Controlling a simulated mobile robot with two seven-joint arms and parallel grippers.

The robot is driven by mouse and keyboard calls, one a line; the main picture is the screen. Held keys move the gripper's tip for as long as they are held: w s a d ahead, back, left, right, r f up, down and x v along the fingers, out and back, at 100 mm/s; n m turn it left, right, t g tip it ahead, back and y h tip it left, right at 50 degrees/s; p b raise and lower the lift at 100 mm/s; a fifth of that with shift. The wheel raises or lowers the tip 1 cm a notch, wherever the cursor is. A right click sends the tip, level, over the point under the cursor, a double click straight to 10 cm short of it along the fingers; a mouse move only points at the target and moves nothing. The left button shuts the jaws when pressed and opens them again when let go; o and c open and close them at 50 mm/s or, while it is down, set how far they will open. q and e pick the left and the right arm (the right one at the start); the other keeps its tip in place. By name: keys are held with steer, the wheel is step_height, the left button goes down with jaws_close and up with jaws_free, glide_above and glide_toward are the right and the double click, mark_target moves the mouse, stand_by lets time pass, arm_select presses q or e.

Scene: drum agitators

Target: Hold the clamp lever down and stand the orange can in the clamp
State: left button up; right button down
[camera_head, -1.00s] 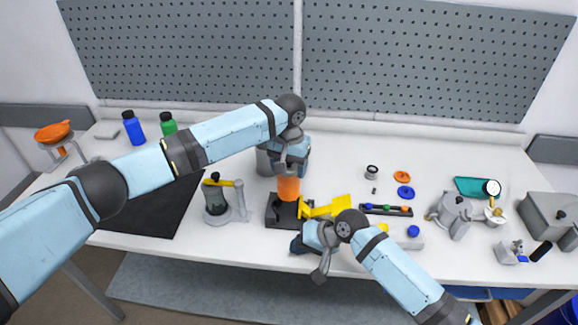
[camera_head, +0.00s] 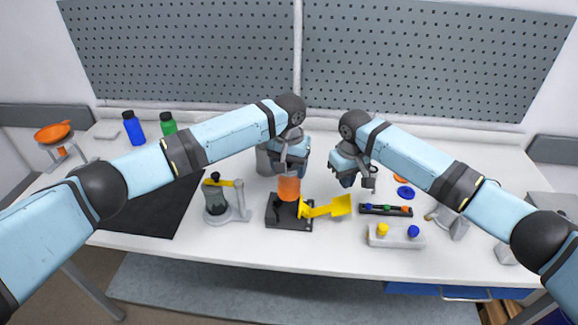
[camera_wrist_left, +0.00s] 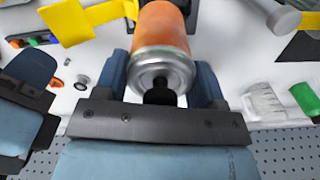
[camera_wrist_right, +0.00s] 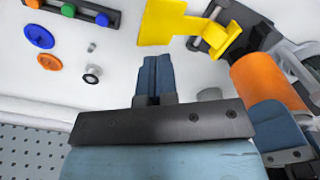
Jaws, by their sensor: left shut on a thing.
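The orange can (camera_head: 289,187) is upright, its lower end at the black clamp (camera_head: 290,222). Whether it rests on the clamp's base is hard to tell. My left gripper (camera_head: 290,170) is shut on the can's upper part; the can's silver end shows between its fingers in the left wrist view (camera_wrist_left: 165,62). The yellow clamp lever (camera_head: 329,207) sticks out right from the clamp and also shows in the right wrist view (camera_wrist_right: 172,24). My right gripper (camera_head: 347,181) is shut and empty, above the table behind the lever and apart from it.
A grey stand with a yellow arm (camera_head: 238,200) is left of the clamp. A grey container (camera_head: 264,160) stands behind the can.

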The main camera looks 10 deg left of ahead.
mark_target(341, 204)
steer(key=shift+f, duration=2.6)
steer(key=shift+f, duration=0.1)
steer(key=shift+s+f, duration=0.1)
steer(key=shift+f, duration=2.85)
arm_select(q)
steer(key=shift+f, duration=0.95)
steer(key=shift+f, duration=0.15)
steer(key=shift+f, duration=1.85)
